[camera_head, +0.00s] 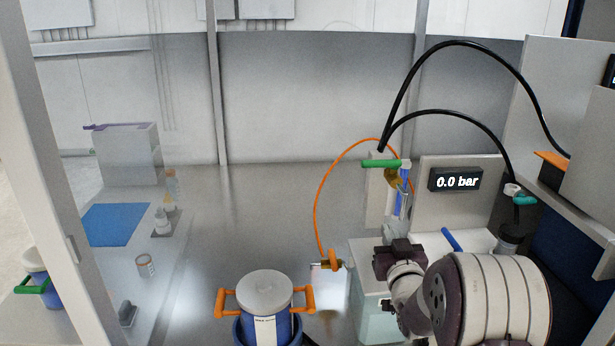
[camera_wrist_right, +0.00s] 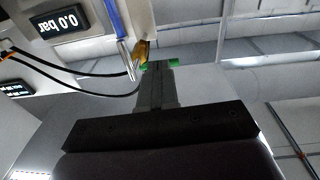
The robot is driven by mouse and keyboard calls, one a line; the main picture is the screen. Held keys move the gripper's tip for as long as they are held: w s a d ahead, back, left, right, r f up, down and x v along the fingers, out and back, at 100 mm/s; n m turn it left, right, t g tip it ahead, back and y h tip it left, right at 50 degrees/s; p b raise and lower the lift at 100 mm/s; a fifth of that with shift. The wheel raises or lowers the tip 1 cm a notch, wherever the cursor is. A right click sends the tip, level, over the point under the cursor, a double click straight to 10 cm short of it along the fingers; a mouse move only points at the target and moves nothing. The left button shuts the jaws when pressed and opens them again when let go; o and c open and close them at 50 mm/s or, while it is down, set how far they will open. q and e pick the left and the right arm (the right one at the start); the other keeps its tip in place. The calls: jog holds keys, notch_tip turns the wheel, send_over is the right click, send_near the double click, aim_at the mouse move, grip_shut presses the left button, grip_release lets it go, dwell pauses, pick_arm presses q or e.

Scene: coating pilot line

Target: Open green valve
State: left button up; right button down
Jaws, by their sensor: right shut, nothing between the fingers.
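The green valve handle (camera_head: 381,163) is a bar lying roughly crosswise on a brass valve body (camera_head: 392,179) in front of a pale panel. A blue-and-silver tube (camera_head: 402,203) hangs beside it. In the right wrist view the green handle (camera_wrist_right: 172,63) shows just past my right fingertips, partly hidden by them. My right gripper (camera_wrist_right: 157,66) is shut and empty, its fingers together and pointing at the handle; I cannot tell whether they touch it. In the head view my right gripper (camera_head: 398,256) is below the valve. My left gripper is not in view.
A display (camera_head: 456,180) reads 0.0 bar. Black hoses (camera_head: 455,112) arch above and an orange hose (camera_head: 316,210) loops left of the valve. A blue drum (camera_head: 266,318) with orange handles stands front centre. A teal handle (camera_head: 524,200) is at right. The bench middle is clear.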

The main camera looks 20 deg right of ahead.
notch_tip(320, 180, up, 3)
jog(key=a+t, duration=0.1)
jog(key=t+p, duration=0.1)
jog(key=p, duration=0.6)
send_near(374, 166)
jog(key=x, duration=0.5)
jog(key=shift+w+r, duration=0.15)
jog(key=shift+w, duration=0.2)
jog(key=shift+w+d, duration=0.2)
jog(key=shift+w, duration=0.25)
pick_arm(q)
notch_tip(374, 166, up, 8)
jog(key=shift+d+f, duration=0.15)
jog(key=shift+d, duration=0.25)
pick_arm(e)
jog(key=shift+w, duration=0.1)
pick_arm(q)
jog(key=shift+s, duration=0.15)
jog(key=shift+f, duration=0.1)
